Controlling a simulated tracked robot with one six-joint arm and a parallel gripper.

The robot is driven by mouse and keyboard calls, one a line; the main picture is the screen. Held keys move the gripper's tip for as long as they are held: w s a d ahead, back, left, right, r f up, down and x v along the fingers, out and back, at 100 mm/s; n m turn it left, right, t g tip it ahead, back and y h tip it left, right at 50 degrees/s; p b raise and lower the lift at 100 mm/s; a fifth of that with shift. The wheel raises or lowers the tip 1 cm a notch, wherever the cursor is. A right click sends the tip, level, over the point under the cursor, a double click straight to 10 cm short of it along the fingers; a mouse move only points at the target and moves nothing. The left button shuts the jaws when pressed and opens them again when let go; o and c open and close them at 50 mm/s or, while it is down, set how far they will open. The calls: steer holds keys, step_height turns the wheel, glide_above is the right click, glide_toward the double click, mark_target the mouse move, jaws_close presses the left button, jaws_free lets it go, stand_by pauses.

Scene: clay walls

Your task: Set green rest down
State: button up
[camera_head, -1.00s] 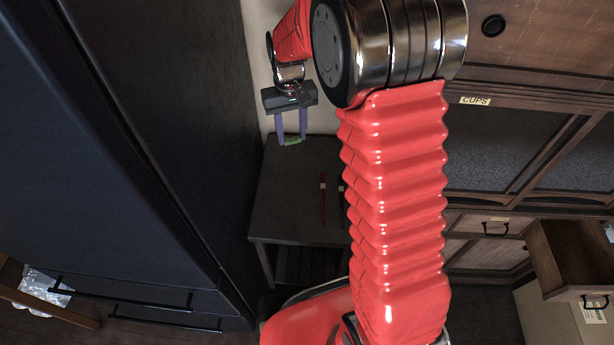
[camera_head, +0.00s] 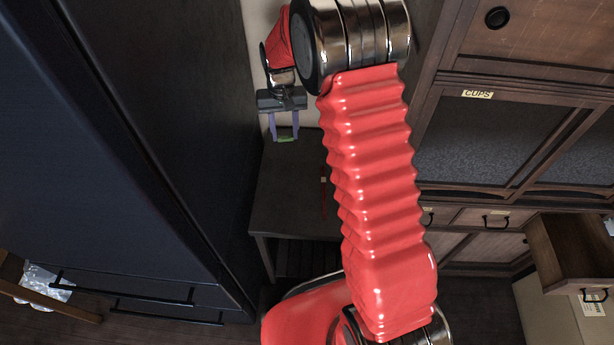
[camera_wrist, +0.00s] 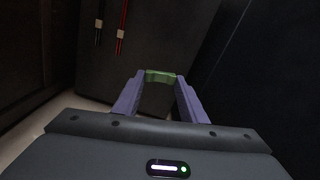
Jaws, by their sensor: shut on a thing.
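My gripper (camera_head: 285,136) has purple fingers and is shut on the green rest (camera_head: 286,139), a small block held between the fingertips. The green rest also shows in the wrist view (camera_wrist: 160,76), bridging the tips of the two fingers. It is at the far edge of a dark table (camera_head: 270,205) in the head view; I cannot tell its exact height over the top. A pair of red chopsticks (camera_head: 323,205) lies on the table. In the wrist view the red chopsticks (camera_wrist: 122,20) and black chopsticks (camera_wrist: 98,35) lie side by side, ahead and left of the rest.
A tall dark fridge (camera_head: 140,130) stands close on the left of the table. Wooden cabinets (camera_head: 470,190) with a label reading CUPS (camera_head: 478,94) are on the right, with one drawer (camera_head: 575,250) pulled out. The tabletop between rest and chopsticks looks clear.

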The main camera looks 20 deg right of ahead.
steer(key=w+f+m, duration=0.2)
steer(key=w+f, duration=0.1)
steer(key=f, duration=0.5)
steer(key=shift+w+a, duration=0.35)
steer(key=shift+w, duration=0.05)
glide_above(284, 166)
steer(key=shift+a+f, duration=0.1)
steer(key=shift+f, duration=3)
steer(key=shift+f, duration=1.9)
steer(key=o, duration=1)
